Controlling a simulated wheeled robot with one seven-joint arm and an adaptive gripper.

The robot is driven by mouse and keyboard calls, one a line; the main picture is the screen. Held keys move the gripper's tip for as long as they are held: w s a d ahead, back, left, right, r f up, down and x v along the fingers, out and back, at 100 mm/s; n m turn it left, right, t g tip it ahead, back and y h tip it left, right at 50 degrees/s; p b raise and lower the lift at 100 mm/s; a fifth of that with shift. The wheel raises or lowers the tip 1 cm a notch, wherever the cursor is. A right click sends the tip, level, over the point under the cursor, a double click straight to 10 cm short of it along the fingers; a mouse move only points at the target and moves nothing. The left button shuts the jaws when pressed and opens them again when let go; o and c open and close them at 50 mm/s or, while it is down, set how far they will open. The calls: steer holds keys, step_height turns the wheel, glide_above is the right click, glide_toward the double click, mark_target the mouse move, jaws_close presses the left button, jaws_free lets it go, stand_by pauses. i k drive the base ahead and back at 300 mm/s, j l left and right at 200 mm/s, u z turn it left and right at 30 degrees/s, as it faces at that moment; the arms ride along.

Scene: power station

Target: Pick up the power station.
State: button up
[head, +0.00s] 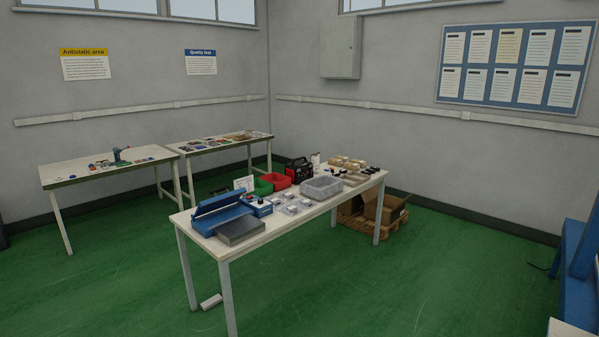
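The power station, as far as I can tell, is the small black box with red trim and a top handle (298,170). It stands upright at the back edge of the nearer white table (258,240), right of a red bin (275,181). Its lower front is partly hidden by things in front of it. My gripper is not in view.
A grey tray (321,188) stands in front of the black box. A blue case (221,213) and small packets crowd the table's left part. Cardboard boxes (385,208) sit on a pallet behind its right end.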

mark_target(301, 171)
steer(key=i+j, duration=0.3)
steer(key=i+j+z, duration=0.1)
steer(key=i+z, duration=0.15)
steer(key=i, duration=0.25)
steer(key=i+j+z, duration=0.25)
steer(key=i, duration=0.2)
steer(key=i+j+z, duration=0.25)
steer(key=i, duration=0.2)
steer(key=i+l, duration=0.15)
steer(key=i, duration=0.65)
steer(key=i+l+z, duration=0.15)
steer(key=i, duration=0.7)
steer(key=i+j+u, duration=0.15)
steer(key=i+u, duration=0.75)
steer(key=i+l+u, duration=0.25)
steer(key=i+u, duration=0.15)
steer(key=i+l+u, duration=0.55)
steer(key=i+u, duration=0.15)
steer(key=i, duration=0.15)
steer(key=i+l+u, duration=0.55)
steer(key=i, duration=0.25)
